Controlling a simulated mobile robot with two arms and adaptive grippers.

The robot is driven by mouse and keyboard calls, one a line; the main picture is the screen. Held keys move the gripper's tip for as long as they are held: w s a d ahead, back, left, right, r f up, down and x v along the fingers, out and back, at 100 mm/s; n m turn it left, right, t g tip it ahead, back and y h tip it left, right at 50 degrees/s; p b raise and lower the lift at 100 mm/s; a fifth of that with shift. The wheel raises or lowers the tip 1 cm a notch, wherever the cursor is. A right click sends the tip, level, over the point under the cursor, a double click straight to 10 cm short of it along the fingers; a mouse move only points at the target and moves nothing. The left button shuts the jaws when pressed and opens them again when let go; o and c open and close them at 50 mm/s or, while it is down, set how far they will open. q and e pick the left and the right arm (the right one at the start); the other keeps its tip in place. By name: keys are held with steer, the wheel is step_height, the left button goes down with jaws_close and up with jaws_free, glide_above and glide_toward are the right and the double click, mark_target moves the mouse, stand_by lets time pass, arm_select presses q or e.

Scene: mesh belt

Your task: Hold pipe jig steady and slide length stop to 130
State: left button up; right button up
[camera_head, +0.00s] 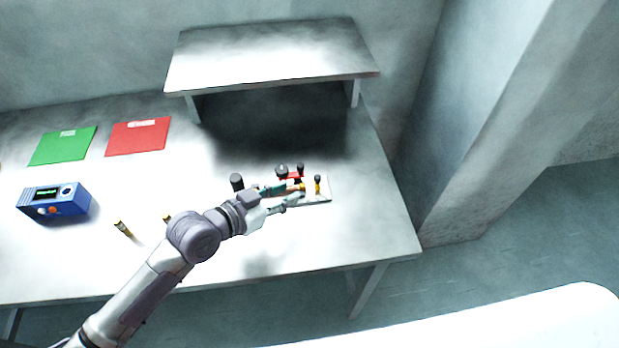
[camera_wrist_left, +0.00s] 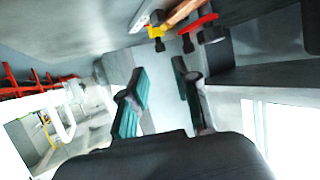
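The pipe jig (camera_head: 322,196) is a pale plate near the right end of the table, bearing a red part (camera_head: 290,174), a yellow part (camera_head: 318,190) and several black knobs. I cannot tell for sure which part is the length stop, and no scale marks are readable. My left gripper (camera_head: 291,194) is over the jig's front left side and hides part of it. In the left wrist view its teal-padded fingers (camera_wrist_left: 157,92) are apart with nothing between them. Beyond the fingertips show the yellow part (camera_wrist_left: 156,32), the red part (camera_wrist_left: 200,23) and a copper-coloured pipe (camera_wrist_left: 182,12). My right gripper is not in view.
A raised shelf (camera_head: 270,58) stands behind the jig. A blue device (camera_head: 55,202), a green sheet (camera_head: 63,146) and a red sheet (camera_head: 138,136) lie to the left. A small brass-and-black piece (camera_head: 123,229) lies near my arm. A pillar (camera_head: 480,130) stands right of the table.

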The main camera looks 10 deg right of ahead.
mark_target(315, 180)
arm_select(q)
steer(key=x, duration=0.3)
steer(key=shift+w+d, duration=0.2)
steer(key=shift+d, duration=0.1)
steer(key=p+x, duration=0.1)
steer(key=x, duration=0.6)
steer(key=shift+f, duration=0.15)
steer(key=shift+w+d+f, duration=0.25)
steer(key=shift+d, duration=0.05)
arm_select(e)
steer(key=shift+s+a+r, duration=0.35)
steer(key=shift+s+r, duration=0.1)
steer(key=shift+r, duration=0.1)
arm_select(q)
steer(key=c, duration=0.4)
jaws_close()
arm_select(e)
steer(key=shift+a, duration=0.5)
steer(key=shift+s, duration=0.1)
